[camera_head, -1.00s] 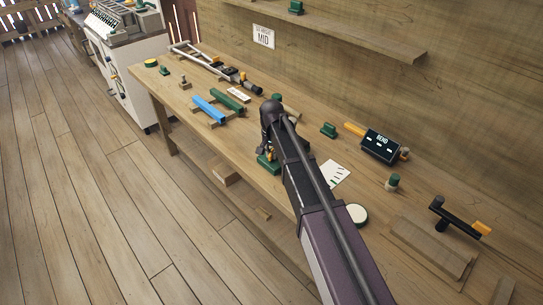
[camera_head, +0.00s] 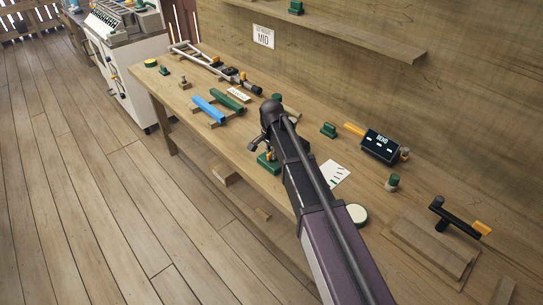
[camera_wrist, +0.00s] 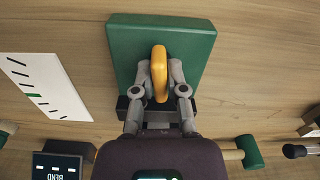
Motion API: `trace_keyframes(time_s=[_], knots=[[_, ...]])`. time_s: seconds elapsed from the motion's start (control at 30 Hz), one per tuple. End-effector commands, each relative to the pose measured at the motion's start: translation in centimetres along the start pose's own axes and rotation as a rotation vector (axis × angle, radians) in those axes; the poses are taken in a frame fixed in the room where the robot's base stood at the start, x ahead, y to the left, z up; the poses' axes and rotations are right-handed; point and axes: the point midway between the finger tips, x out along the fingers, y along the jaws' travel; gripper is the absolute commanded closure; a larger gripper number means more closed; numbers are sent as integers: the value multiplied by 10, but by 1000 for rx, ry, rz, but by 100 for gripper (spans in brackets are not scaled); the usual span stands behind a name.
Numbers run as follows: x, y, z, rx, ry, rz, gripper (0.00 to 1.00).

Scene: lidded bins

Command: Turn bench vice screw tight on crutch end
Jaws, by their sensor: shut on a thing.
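My gripper (camera_wrist: 160,88) is shut on an orange handle (camera_wrist: 160,60) in the wrist view, with one grey finger on each side. The handle stands in front of a green block (camera_wrist: 195,40), which looks like part of the vice. In the head view a green base (camera_head: 268,165) shows on the bench beneath my gripper (camera_head: 256,148). My arm hides much of what is there. A grey tubular frame with black ends, perhaps the crutch (camera_head: 190,48), lies at the far end of the bench. I cannot tell whether anything is between vice jaws.
Blue (camera_head: 208,110) and green bars lie on wooden supports left of my gripper. A white card (camera_head: 334,174) lies right of my arm. A black box marked BEND (camera_head: 381,146) and a crank with an orange grip (camera_head: 460,216) are further right.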

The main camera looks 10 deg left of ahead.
Motion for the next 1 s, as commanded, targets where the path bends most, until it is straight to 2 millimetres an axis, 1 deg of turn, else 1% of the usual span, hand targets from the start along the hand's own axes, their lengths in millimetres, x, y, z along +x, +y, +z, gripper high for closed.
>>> trace_keyframes(time_s=[0.3, 0.57, 0.6, 0.63, 0.67, 1.0], knots=[[0, 0, 0, 161, -1, 1, 100], [0, 0, 0, 171, -1, 1, 100], [0, 0, 0, 170, -1, 1, 70], [0, 0, 0, 170, -1, 1, 61], [0, 0, 0, 170, 0, 1, 54], [0, 0, 0, 169, 0, 0, 54]])
